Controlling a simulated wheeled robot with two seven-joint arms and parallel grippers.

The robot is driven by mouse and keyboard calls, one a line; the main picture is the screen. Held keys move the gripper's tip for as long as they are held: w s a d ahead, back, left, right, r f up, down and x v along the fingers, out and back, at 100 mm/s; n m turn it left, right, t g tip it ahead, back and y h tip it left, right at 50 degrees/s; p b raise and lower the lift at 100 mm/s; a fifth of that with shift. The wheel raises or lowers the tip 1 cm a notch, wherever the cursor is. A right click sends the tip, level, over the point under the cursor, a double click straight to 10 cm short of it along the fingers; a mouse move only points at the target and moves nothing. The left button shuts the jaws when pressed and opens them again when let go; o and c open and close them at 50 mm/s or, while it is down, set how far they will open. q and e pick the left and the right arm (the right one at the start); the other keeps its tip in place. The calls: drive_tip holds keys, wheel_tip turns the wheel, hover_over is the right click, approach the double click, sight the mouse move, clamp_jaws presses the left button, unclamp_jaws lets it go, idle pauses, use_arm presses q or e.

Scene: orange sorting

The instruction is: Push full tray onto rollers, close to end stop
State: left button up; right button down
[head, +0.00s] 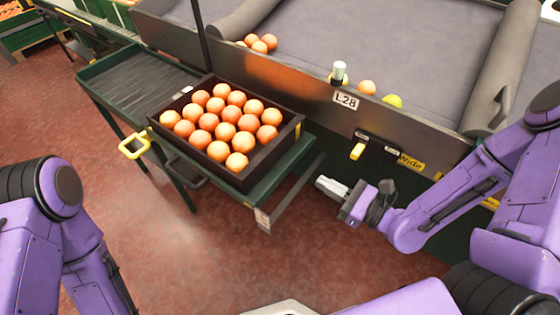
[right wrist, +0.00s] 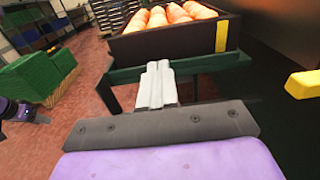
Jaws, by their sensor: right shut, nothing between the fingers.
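The dark tray (head: 277,152) is full of oranges and sits at the near right end of a green stand. In the right wrist view the tray (right wrist: 165,43) shows ahead of the fingers. Grey rollers (head: 135,78) run along the stand to the upper left of the tray. My right gripper (head: 326,185) is shut and empty, to the right of the tray and apart from it. It also shows in the right wrist view (right wrist: 157,68), pointing towards the tray's near end. My left gripper is outside the head view; a small dark part at the right wrist view's left edge looks like it.
A yellow handle (head: 133,146) sticks out from the stand's near side. Red floor in front is clear. Green crates (right wrist: 35,75) stand at left.

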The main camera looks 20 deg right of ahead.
sight(271, 153)
drive_tip(key=b+x, duration=0.1)
drive_tip(key=x, duration=1.2)
drive_tip(key=shift+w+a+r, duration=0.1)
drive_tip(key=shift+w+a, duration=0.1)
drive_tip(key=shift+a, duration=0.2)
drive_tip(key=shift+w+a, duration=0.1)
